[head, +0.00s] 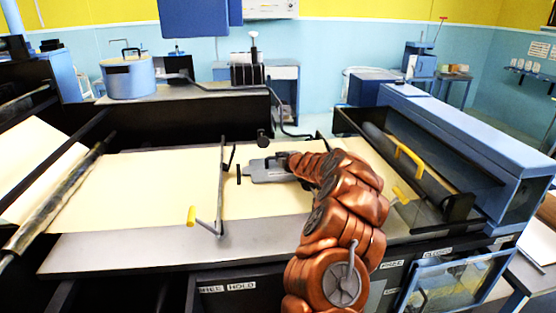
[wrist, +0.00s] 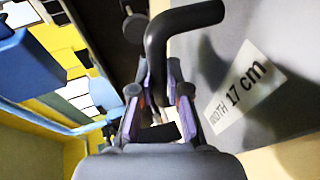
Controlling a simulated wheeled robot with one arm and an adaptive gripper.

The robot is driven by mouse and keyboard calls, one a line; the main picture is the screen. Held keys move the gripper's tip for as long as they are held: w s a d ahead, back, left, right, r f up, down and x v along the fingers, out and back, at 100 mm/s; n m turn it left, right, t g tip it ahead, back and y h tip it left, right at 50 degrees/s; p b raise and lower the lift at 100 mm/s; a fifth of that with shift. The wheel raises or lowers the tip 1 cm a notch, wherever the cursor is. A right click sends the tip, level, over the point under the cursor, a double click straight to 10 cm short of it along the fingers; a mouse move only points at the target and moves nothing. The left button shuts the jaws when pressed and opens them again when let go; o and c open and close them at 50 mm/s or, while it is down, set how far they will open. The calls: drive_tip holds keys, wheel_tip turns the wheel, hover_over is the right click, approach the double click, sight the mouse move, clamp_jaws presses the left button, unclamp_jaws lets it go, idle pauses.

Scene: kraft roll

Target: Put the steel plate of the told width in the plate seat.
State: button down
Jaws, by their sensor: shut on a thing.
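My gripper (wrist: 158,78) is shut on the bent black handle (wrist: 185,20) of a steel plate (wrist: 205,60) in the wrist view. In the head view my gripper (head: 290,161) reaches left from the copper-coloured arm. A flat grey piece (head: 266,171), which looks like the plate, shows at its tip above the cream paper. I cannot tell whether it touches the paper. I cannot pick out the plate seat with certainty.
Cream kraft paper (head: 140,190) runs across the machine bed. A thin frame with a yellow handle (head: 191,215) stands left of my gripper. A black rack (head: 247,75) and a blue pot (head: 130,78) stand behind. A blue-topped housing (head: 470,140) is at right.

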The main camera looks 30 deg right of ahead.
sight(289, 176)
drive_tip(key=shift+f, duration=0.2)
drive_tip(key=c, duration=1.2)
unclamp_jaws()
drive_tip(key=shift+o, duration=0.2)
drive_tip(key=shift+s, duration=0.1)
drive_tip(key=shift+b+v, duration=0.4)
drive_tip(key=shift+v, duration=0.35)
drive_tip(key=shift+b+v, duration=0.9)
drive_tip(key=shift+v, duration=2.7)
drive_tip(key=shift+s+r+b, duration=0.25)
drive_tip(key=shift+s+b, duration=0.15)
drive_tip(key=shift+s, duration=0.3)
drive_tip(key=shift+v, duration=0.85)
